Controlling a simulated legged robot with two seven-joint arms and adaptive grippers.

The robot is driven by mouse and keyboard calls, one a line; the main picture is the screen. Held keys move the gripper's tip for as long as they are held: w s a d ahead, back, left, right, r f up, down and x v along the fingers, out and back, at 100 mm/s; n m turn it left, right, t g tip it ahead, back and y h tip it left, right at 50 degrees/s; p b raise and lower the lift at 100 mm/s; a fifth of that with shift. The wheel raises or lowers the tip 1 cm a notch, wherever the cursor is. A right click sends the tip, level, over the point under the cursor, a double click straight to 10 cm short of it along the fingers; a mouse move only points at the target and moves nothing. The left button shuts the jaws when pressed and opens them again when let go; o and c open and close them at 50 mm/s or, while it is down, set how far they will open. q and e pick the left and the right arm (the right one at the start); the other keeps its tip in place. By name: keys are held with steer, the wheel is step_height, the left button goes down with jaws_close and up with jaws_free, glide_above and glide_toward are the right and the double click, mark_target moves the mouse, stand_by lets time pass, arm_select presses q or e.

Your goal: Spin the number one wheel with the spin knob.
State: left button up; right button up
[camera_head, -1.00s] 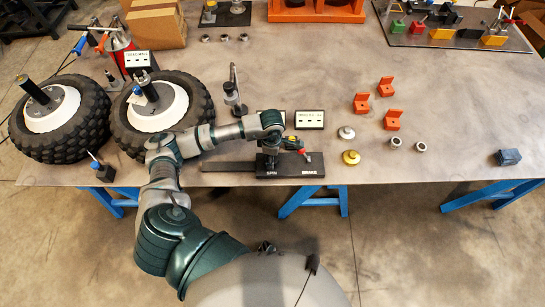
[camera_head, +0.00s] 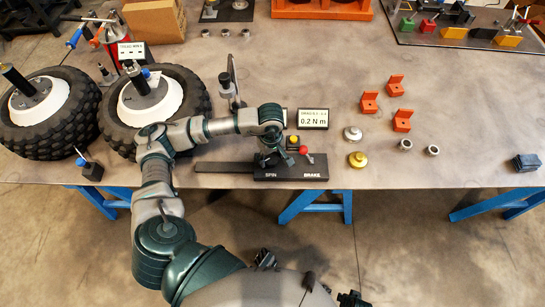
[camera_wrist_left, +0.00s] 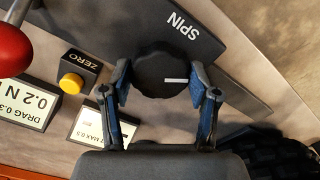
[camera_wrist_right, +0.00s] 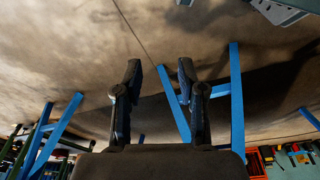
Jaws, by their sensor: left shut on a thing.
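The spin knob (camera_wrist_left: 158,72) is a black ridged disc with a white mark, beside the word SPIN on a dark base plate (camera_head: 290,172). My left gripper (camera_wrist_left: 160,82) has a blue-padded finger on each side of it and is shut on it. In the head view my left gripper (camera_head: 272,152) hides the knob. Two black-tyred wheels with white rims, one at far left (camera_head: 22,138) and one right of it (camera_head: 198,105), lie on the table; I cannot tell which is number one. My right gripper (camera_wrist_right: 160,72) is open and empty, below table level.
A red brake ball (camera_head: 303,150) and a yellow zero button (camera_head: 293,140) are close to my left gripper. A drag display (camera_head: 313,118) reads 0.2 N m. Orange blocks (camera_head: 402,120) and small metal weights (camera_head: 405,144) lie to the right. The table's front right is mostly clear.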

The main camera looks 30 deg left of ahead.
mark_target(271, 156)
arm_select(q)
steer(key=shift+w+m, duration=0.1)
steer(key=shift+m, duration=0.3)
arm_select(e)
steer(key=shift+w+r, duration=0.2)
steer(key=shift+r, duration=0.8)
arm_select(q)
steer(key=o, duration=0.9)
steer(key=shift+o, duration=1.3)
steer(key=shift+a, duration=0.1)
arm_select(e)
steer(key=shift+w+a, duration=0.1)
arm_select(q)
steer(key=shift+r, duration=0.1)
step_height(271, 156, up, 12)
steer(key=shift+f, duration=0.2)
steer(key=shift+a, duration=0.1)
